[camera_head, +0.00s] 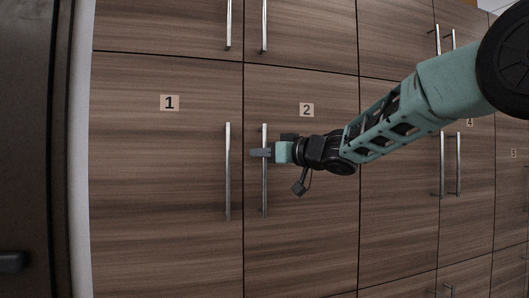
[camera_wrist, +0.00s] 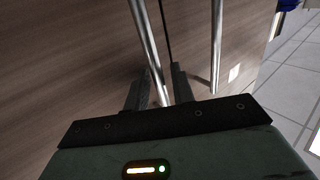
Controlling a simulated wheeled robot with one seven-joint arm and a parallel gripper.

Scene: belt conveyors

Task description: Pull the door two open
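Door two (camera_head: 300,230) is a brown wood-grain panel with a "2" label (camera_head: 307,110) near its top. It looks closed, flush with its neighbours. Its upright silver bar handle (camera_head: 264,190) is near the door's left edge. My gripper (camera_head: 260,152) is at the middle of this handle, reaching in from the right. In the wrist view, the two dark fingers of my gripper (camera_wrist: 162,70) stand apart, with a silver bar handle (camera_wrist: 150,45) passing between them. The bar looks close to the left finger; I cannot tell if they touch.
Door one (camera_head: 160,200) is left of door two, with its own bar handle (camera_head: 228,180) close by; a second bar (camera_wrist: 216,45) shows right of the fingers in the wrist view. More handled doors lie above and to the right. Tiled floor (camera_wrist: 290,90) shows in the wrist view.

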